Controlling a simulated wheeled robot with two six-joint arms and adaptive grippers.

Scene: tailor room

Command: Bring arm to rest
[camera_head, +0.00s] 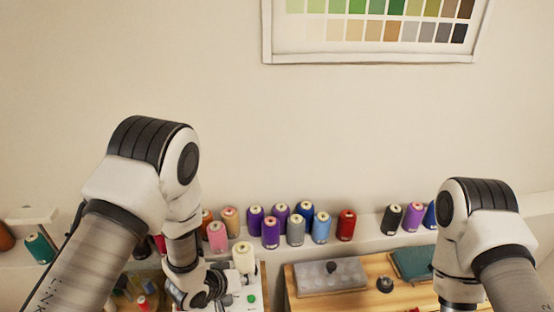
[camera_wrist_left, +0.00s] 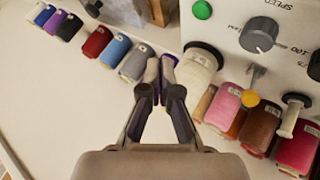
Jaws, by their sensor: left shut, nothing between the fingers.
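My left arm (camera_head: 150,180) comes in from the left in the head view, bends at its elbow and reaches down toward the white machine. In the left wrist view my left gripper (camera_wrist_left: 160,92) is shut and empty. Its fingertips appear in front of purple spools, and I see nothing held. My right arm (camera_head: 480,230) comes in from the lower right in the head view and bends downward. My right gripper is outside the frame.
A white machine with a speed knob (camera_wrist_left: 259,35) is close to my left gripper. A cream spool (camera_head: 243,257) stands by it. Several spools, including a red one (camera_head: 346,225), line the wall ledge. A wooden board (camera_head: 357,301) lies between my arms.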

